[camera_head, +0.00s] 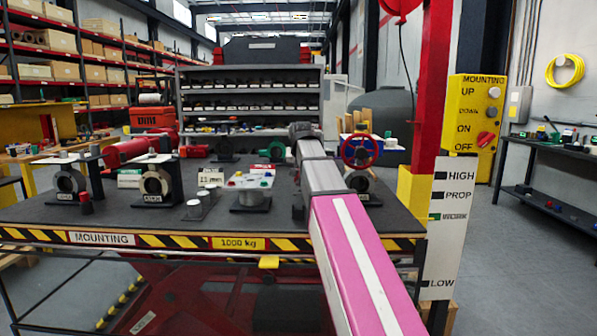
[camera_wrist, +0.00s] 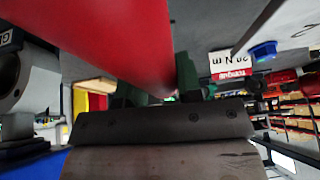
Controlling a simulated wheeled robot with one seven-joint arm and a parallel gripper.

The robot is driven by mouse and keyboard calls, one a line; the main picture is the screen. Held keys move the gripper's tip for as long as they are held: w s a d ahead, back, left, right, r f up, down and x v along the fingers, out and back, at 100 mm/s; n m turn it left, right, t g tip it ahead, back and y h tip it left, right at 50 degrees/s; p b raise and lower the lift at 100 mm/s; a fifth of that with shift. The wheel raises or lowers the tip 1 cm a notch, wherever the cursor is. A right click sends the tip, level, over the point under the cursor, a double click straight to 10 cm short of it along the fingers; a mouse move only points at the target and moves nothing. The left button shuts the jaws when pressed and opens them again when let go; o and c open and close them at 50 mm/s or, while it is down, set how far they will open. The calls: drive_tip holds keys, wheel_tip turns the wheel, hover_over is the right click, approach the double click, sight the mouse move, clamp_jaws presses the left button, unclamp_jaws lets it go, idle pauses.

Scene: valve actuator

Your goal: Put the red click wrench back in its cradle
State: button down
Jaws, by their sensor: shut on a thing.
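The red click wrench (camera_wrist: 100,40) shows in the wrist view as a long, smooth red bar, large and close, running from the upper left to my gripper (camera_wrist: 155,97). My gripper is shut on it; the contact is partly hidden by the gripper body. In the head view my arm reaches out over the bench, and its dark end hides the fingertips and the wrench. I cannot make out the cradle clearly in either view. A red and white torque label (camera_wrist: 231,65) reading 20 N m stands upside down at the right of the wrist view.
The dark bench top (camera_head: 120,213) carries several valve bodies, including one (camera_head: 158,185) at the left. A red cylindrical actuator (camera_head: 125,150) lies behind it.

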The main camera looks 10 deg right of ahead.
drive_tip(key=shift+f, duration=0.1)
idle(0.3)
approach(299, 201)
drive_tip(key=shift+w+f, duration=1)
drive_tip(key=shift+w, duration=0.1)
drive_tip(key=shift+f, duration=1.15)
idle(1.1)
drive_tip(key=c, duration=0.7)
unclamp_jaws()
drive_tip(key=v, duration=1)
drive_tip(key=shift+s+a+r, duration=0.1)
drive_tip(key=shift+s+r, duration=0.05)
drive_tip(key=shift+r, duration=0.2)
drive_tip(key=shift+s, duration=0.15)
